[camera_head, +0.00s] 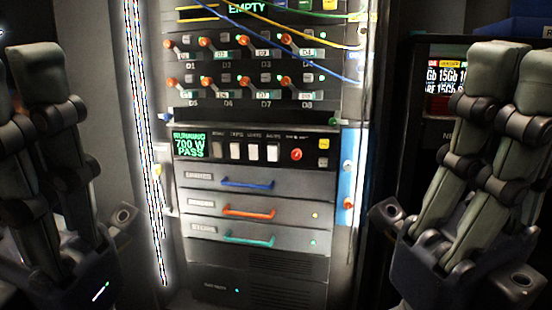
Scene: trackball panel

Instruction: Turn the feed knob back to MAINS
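The rack's control panel (250,145) faces me at the middle. On its right part is a small round red knob (296,154), and a black control (323,162) sits to its right under a yellow button (324,144). The lettering is too small to show which is the feed knob or where it points. A green display (188,146) reads "700 W PASS". My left gripper (20,85) is at the left edge, fingers up, apart and empty. My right gripper (515,85) is at the right edge, fingers up, apart and empty. Both are clear of the panel.
Several orange-tipped levers (205,43) stick out above, with loose blue, green and yellow cables (270,20) over them. Drawers with blue (247,183), orange (249,211) and teal (249,239) handles lie below. White switches (235,151) are left of the red knob.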

